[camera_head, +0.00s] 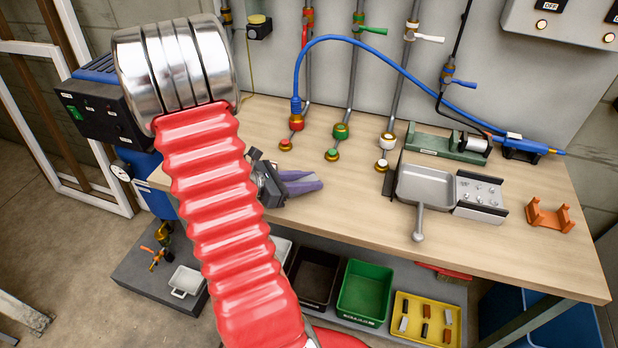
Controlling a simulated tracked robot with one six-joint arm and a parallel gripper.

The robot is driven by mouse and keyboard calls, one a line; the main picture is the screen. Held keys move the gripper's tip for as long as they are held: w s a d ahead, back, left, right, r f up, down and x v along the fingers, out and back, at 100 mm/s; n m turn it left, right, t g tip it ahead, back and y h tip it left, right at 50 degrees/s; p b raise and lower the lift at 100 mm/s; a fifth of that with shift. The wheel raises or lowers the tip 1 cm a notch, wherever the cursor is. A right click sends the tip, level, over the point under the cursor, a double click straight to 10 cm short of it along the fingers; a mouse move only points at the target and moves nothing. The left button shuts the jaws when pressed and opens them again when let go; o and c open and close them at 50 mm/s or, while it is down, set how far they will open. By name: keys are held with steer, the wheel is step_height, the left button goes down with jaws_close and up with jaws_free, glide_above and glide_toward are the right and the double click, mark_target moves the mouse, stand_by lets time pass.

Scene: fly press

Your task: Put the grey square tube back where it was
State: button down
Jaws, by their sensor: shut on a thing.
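My red ribbed arm sleeve with its silver rings fills the left middle of the head view. It covers part of the bench behind it. I cannot make out the grey square tube either. A dark angular part (268,184) sticks out from behind the sleeve at the bench's left, and I cannot tell what it belongs to.
A grey pan (425,184), a tray of small parts (479,192) and an orange bracket (549,215) stand to the right. Green (364,291) and yellow (427,318) bins sit below. The bench's front middle is clear.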

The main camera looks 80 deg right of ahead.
steer(key=shift+f, duration=0.1)
steer(key=c, duration=1.5)
jaws_free()
steer(key=v, duration=1.2)
steer(key=shift+w, duration=0.1)
steer(key=shift+a, duration=0.1)
